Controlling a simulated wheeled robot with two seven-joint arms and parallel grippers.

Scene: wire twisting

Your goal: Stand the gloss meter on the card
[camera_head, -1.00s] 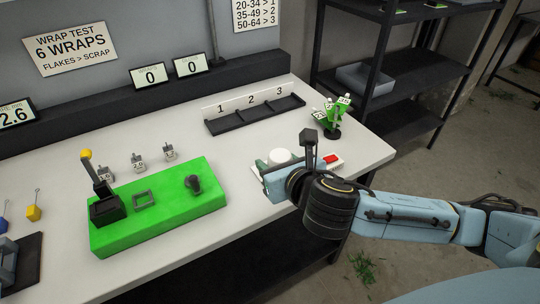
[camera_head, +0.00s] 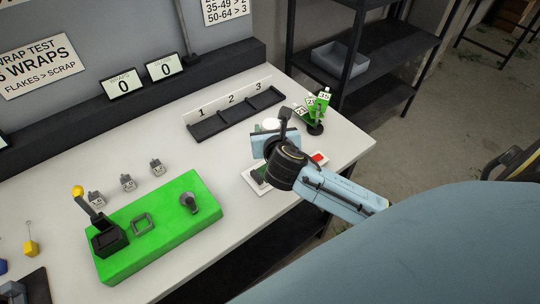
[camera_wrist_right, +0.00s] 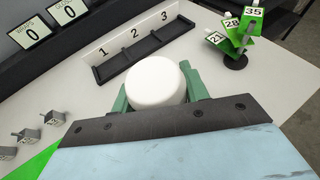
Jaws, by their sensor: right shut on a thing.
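A white, round-topped piece, taken to be the gloss meter (camera_wrist_right: 156,82), sits between the green fingers of my right gripper (camera_wrist_right: 165,92) in the right wrist view. The gripper is shut on it. In the head view the white top (camera_head: 270,125) shows just behind my right gripper (camera_head: 272,136), which hides the rest. The card (camera_head: 260,188) lies on the bench below and in front of the gripper, with a dark green patch at its left and a red patch at its right. My wrist covers its middle. My left gripper is not in view.
A black three-bay tray (camera_head: 238,116) lies behind. A stand with green numbered tags (camera_head: 315,112) is close to the gripper's right. A green block (camera_head: 155,235) with a yellow-knobbed lever is at left. Small grey weights (camera_head: 128,183) stand behind the block.

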